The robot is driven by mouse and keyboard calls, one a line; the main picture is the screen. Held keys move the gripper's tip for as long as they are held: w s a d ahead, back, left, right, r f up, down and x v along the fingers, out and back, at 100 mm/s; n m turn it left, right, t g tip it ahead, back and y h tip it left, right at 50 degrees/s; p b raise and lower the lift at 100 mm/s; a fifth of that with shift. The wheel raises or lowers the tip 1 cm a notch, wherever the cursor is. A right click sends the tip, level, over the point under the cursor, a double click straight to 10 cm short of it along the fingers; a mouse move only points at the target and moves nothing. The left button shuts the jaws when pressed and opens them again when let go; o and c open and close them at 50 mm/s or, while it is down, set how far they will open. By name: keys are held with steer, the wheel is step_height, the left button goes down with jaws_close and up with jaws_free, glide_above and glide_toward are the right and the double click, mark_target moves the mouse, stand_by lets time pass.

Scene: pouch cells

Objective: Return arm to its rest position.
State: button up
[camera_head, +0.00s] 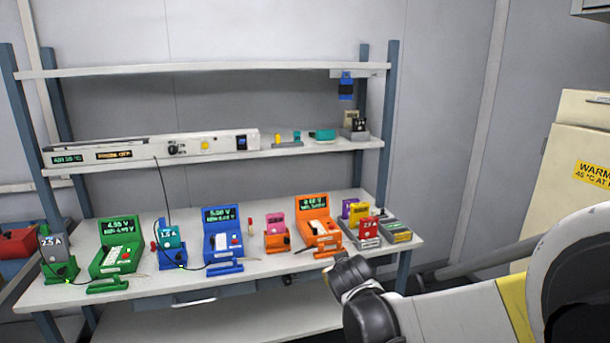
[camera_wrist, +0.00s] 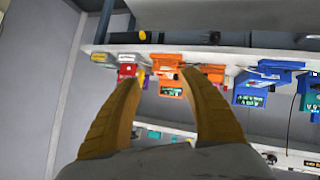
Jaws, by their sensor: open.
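My gripper (camera_wrist: 160,77) shows in the wrist view as two tan fingers spread apart, with nothing held between them. The wrist view is upside down, with the workbench beyond the fingertips and apart from them. In the head view my arm (camera_head: 465,312) reaches in from the lower right, in front of the bench's right end. Its dark joint (camera_head: 350,275) shows near the bench's front edge; the fingers cannot be made out there.
The workbench (camera_head: 200,296) carries green, blue and orange testers with small coloured cells, the nearest obstacles. Shelves (camera_head: 300,68) stand above it. A cream cabinet (camera_head: 575,130) with a warning label stands at right. A red bin (camera_head: 18,243) is at far left.

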steer(key=s+d+r+m+g, duration=0.1)
steer(key=s+d+r, duration=0.25)
steer(key=s, duration=0.45)
steer(key=s+d+r+m+g, duration=0.15)
steer(key=s+d, duration=0.25)
steer(key=s, duration=0.4)
steer(key=s+d+f+g, duration=0.1)
steer(key=s+f, duration=0.1)
steer(key=s, duration=1.3)
steer(key=shift+d+f+m+g+y, duration=0.25)
steer(key=shift+d+m+g+y, duration=0.1)
steer(key=shift+d+m+y, duration=0.1)
steer(key=shift+w, duration=0.1)
